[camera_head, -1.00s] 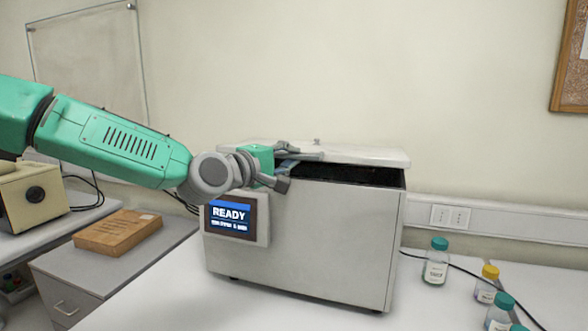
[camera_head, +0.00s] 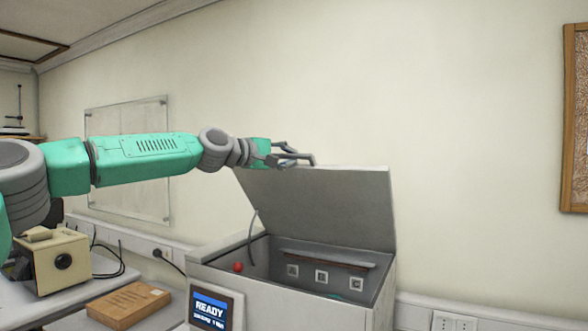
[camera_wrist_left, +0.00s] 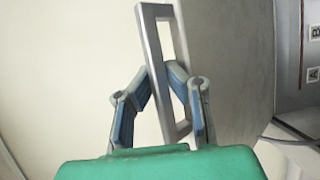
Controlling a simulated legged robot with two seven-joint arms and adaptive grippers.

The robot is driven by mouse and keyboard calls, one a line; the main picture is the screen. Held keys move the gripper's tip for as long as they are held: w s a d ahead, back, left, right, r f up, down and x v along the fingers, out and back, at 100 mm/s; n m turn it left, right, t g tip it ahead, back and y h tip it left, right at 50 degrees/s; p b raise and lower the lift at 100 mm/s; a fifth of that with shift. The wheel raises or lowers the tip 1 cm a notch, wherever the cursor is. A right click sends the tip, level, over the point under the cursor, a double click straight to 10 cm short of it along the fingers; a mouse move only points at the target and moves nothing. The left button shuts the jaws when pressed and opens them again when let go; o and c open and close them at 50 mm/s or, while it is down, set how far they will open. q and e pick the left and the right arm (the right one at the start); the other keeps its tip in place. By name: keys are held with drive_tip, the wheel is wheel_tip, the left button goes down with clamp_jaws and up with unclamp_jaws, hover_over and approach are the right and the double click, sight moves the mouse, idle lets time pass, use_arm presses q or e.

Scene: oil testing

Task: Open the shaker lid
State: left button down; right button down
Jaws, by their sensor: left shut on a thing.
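The shaker's grey lid (camera_head: 325,208) stands raised, nearly upright, at the back of the shaker body (camera_head: 320,308). The interior shows, with a rail and several small square labels. My left gripper (camera_head: 305,158) is at the lid's top edge. In the left wrist view, my left gripper (camera_wrist_left: 162,82) is shut on the metal loop handle (camera_wrist_left: 153,45), with the lid (camera_wrist_left: 222,65) beside it on the right. In the head view the handle is hidden by the fingers. My right gripper is not in view.
A screen reading READY (camera_head: 209,309) is on the shaker's front left. A brown box (camera_head: 128,304) and a beige device (camera_head: 62,262) stand at left. A wall socket (camera_head: 452,321) is at lower right. The wall behind the lid is bare.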

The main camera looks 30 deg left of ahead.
use_arm(q)
drive_tip(key=shift+w+a+r, duration=0.3)
drive_tip(key=shift+w+r, duration=0.2)
drive_tip(key=shift+r, duration=0.25)
drive_tip(key=shift+w+d+r+n+y, duration=0.25)
drive_tip(key=shift+w+d+n+y, duration=0.05)
drive_tip(key=shift+w+d, duration=0.15)
drive_tip(key=shift+a, duration=0.3)
